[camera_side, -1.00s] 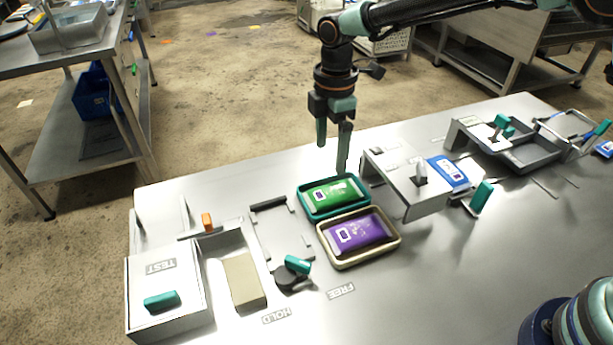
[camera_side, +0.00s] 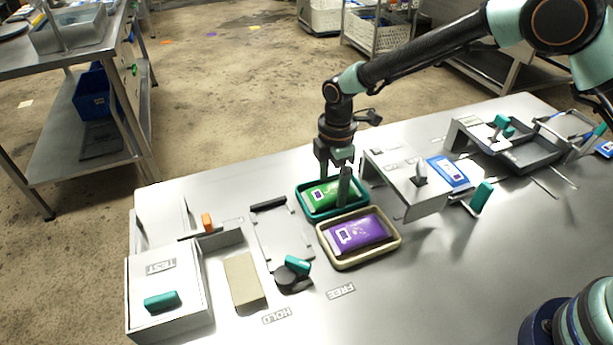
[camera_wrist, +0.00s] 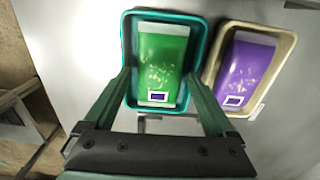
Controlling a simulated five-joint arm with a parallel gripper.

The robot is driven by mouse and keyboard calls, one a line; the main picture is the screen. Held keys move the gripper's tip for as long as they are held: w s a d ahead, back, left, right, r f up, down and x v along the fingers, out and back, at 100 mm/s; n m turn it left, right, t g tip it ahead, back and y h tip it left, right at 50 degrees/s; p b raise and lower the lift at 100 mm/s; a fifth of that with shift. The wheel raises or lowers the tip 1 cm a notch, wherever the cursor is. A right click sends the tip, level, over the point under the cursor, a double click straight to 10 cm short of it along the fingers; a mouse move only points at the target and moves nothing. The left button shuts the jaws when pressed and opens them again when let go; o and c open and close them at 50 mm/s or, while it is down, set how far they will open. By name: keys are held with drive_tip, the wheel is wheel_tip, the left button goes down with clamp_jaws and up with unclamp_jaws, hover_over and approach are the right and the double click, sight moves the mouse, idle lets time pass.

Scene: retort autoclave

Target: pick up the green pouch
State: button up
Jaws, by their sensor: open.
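The green pouch (camera_side: 322,195) lies flat in a teal tray (camera_side: 308,213) on the steel table. In the wrist view the green pouch (camera_wrist: 161,62) shows almost whole inside the teal tray (camera_wrist: 128,45), with a small dark label at its near end. My gripper (camera_side: 335,190) is low over the tray, and one finger hides part of the pouch in the side view. In the wrist view my gripper (camera_wrist: 165,88) is open, its fingers apart on the two sides of the pouch. I cannot tell whether they touch it.
A purple pouch (camera_side: 357,234) lies in a cream tray (camera_side: 345,264) right beside the teal one. A grey raised stand (camera_side: 408,186) with a blue-and-white pouch (camera_side: 448,172) is to the right. A fixture with a teal knob (camera_side: 297,265) and a TEST box (camera_side: 165,290) are to the left.

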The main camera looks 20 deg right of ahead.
sight(328, 191)
drive_tip(key=shift+s+d+f, duration=0.1)
drive_tip(key=shift+s+f, duration=0.2)
drive_tip(key=shift+f, duration=0.45)
drive_tip(key=c, duration=1.2)
drive_tip(key=o, duration=1.2)
drive_tip(key=shift+r, duration=0.1)
wheel_tip(328, 191, up, 12)
drive_tip(key=a, duration=0.1)
drive_tip(key=shift+w, duration=0.3)
drive_tip(key=shift+o, duration=0.8)
drive_tip(key=shift+r, duration=0.1)
